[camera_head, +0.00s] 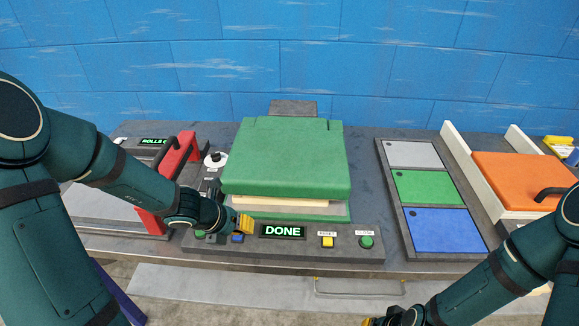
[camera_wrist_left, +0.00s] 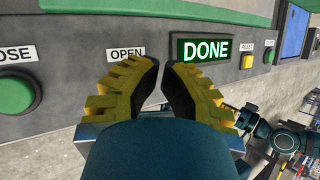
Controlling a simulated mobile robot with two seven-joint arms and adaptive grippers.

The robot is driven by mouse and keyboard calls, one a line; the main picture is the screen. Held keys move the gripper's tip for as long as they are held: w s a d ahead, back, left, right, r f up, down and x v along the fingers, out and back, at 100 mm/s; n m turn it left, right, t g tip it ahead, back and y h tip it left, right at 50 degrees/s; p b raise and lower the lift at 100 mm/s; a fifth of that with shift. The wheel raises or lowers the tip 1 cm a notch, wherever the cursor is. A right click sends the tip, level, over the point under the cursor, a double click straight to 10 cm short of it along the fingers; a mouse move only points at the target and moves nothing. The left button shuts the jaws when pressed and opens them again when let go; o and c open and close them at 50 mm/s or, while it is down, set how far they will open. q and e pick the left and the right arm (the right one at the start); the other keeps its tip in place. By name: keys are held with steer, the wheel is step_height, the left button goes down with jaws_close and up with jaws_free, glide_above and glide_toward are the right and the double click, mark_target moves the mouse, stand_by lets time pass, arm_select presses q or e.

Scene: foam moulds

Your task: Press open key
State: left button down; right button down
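The press has a green upper block (camera_head: 285,158) over a pale layer and a dark control panel (camera_head: 312,248). Its display (camera_head: 269,231) reads DONE in green. The blue key (camera_head: 237,239) shows partly beside my left gripper (camera_head: 243,226). In the left wrist view the OPEN label (camera_wrist_left: 127,53) is just left of the fingertips (camera_wrist_left: 161,66); the key under it is hidden by the gripper. The left fingertips nearly meet, with a thin empty gap; I cannot tell whether they touch the key. My right gripper (camera_head: 376,320) is at the bottom edge, mostly cut off.
A yellow reset button (camera_head: 327,241) and green close button (camera_head: 366,242) sit right of the display. Another green button (camera_head: 199,235) is left of the blue key. A color panel (camera_head: 430,188) and orange block (camera_head: 520,180) are right.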

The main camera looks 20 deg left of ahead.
mark_target(244, 237)
arm_select(q)
steer(key=shift+f+b, duration=0.35)
steer(key=shift+f, duration=0.1)
steer(key=shift+r, duration=0.2)
steer(key=shift+r+p, duration=0.25)
steer(key=shift+p, duration=0.25)
steer(key=shift+r, duration=0.1)
step_height(244, 237, up, 6)
steer(key=p, duration=0.6)
stand_by(0.4)
